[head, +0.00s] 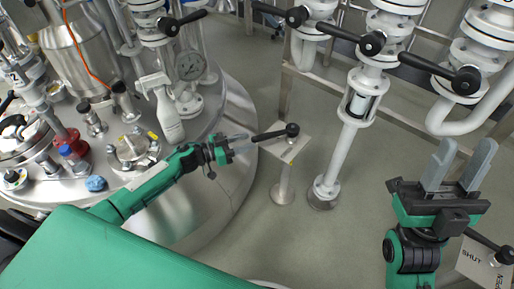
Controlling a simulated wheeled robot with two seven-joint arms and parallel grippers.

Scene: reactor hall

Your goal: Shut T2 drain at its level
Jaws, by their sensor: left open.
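No label reading T2 or drain can be made out. A black lever with a ball knob (291,130) sits over a small pale plate (287,149) on a short post, right of the big steel vessel. My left gripper (247,142) is open just left of this lever, its fingers pointing at the lever's left end. Whether they touch it I cannot tell. My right gripper (464,160) is open and empty at the right, fingers pointing up. Beside it, at the lower right edge, a plate marked SHUT (472,256) carries another black lever (484,240), partly out of frame.
White flanged pipes with black-knobbed levers (372,44) stand at the back right, one with a sight glass (360,104). Grey floor between is clear.

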